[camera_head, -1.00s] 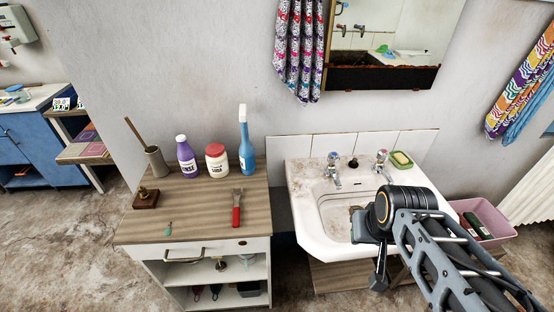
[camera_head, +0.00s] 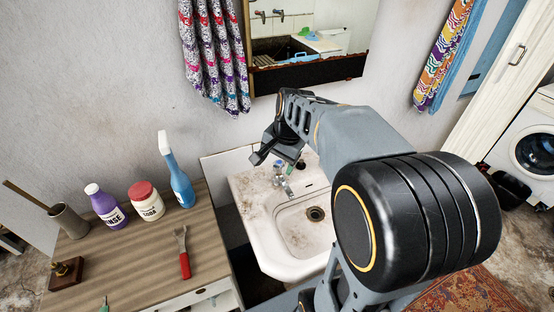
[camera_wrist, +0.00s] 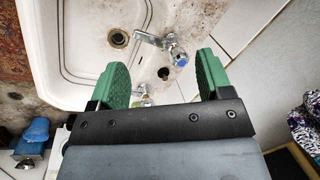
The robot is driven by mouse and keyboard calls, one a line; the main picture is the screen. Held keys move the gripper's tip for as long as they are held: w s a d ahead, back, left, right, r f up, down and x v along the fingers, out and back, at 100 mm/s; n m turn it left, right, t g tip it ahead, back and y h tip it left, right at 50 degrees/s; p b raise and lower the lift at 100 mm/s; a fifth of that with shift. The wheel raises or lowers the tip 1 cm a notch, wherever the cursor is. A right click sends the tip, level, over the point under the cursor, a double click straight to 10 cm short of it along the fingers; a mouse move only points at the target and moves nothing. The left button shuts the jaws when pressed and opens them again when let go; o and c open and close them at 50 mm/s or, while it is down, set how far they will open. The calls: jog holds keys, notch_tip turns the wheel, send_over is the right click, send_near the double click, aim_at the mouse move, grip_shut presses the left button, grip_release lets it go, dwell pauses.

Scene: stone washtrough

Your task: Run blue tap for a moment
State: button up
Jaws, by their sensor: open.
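The blue tap, chrome with a blue-marked knob (camera_wrist: 178,54), stands at the back of the stained white washbasin (camera_wrist: 75,85). Its spout points toward the drain in the wrist view. My gripper (camera_wrist: 163,64) is open, its two green fingers apart and empty. It is above the back of the basin, with the blue tap showing just beyond and between the fingertips. A second chrome tap (camera_wrist: 145,99) shows partly between the fingers, close to the gripper body.
A wooden-topped cabinet (camera_head: 140,262) left of the basin holds a purple bottle (camera_head: 105,207), a white tub with a red lid (camera_head: 146,202), a blue spray bottle (camera_head: 176,172) and a red-handled tool (camera_head: 182,252). A mirror (camera_head: 312,40) and patterned towel (camera_head: 214,55) hang behind.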

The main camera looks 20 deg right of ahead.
jog(key=w+d+m+y, duration=0.2)
jog(key=w+d+m, duration=0.4)
jog(key=w+m, duration=0.2)
jog(key=m+p, duration=0.1)
jog(key=m, duration=0.3)
send_near(279, 162)
jog(key=shift+y, duration=0.3)
jog(key=x, duration=0.7)
jog(key=d+p+x, duration=0.1)
jog(key=x, duration=0.3)
jog(key=shift+f, duration=0.15)
jog(key=shift+a, duration=0.1)
jog(key=shift+c, duration=0.4)
jog(key=c, duration=0.8)
jog(key=shift+c, duration=0.2)
